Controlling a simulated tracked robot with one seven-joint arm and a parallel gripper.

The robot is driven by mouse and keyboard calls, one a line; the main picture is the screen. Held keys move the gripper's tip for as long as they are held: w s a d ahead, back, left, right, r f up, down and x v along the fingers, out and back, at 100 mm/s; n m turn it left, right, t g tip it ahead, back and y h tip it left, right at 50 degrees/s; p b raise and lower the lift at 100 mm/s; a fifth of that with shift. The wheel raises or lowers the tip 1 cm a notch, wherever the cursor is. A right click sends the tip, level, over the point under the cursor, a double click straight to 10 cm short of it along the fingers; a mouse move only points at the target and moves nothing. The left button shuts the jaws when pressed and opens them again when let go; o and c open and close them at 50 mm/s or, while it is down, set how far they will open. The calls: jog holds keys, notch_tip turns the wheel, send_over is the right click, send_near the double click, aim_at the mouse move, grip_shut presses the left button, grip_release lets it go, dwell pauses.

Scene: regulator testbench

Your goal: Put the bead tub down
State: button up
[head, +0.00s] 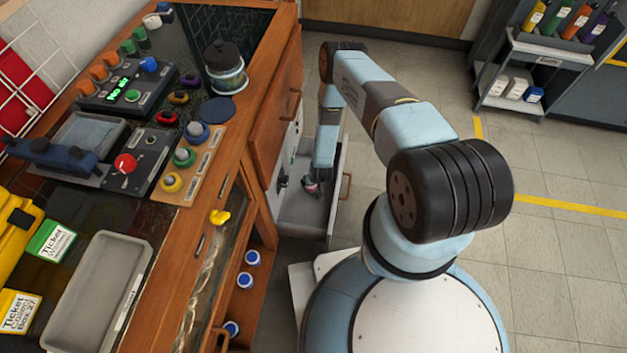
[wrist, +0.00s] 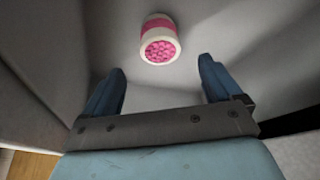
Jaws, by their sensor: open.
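The bead tub (wrist: 160,28) is a small white round tub with a pink band and pink beads showing at one end. In the wrist view it is on the grey inner surface of the drawer, just beyond my gripper's fingertips. My gripper (wrist: 162,66) is open, with its two blue fingers on either side of an empty gap and apart from the tub. In the head view my arm reaches down into the open grey drawer (head: 300,222). A small pink spot shows at the arm's end, too small to be sure of; the fingers are mostly hidden there.
The drawer's walls stand close around my gripper. The wooden bench (head: 221,165) on the left carries knobs, a lidded jar (head: 226,72), a grey tray (head: 98,295) and a yellow duck (head: 220,217). Blue-capped bottles (head: 245,280) stand on a low shelf.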

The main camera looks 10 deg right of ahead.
jog(key=shift+v, duration=0.9)
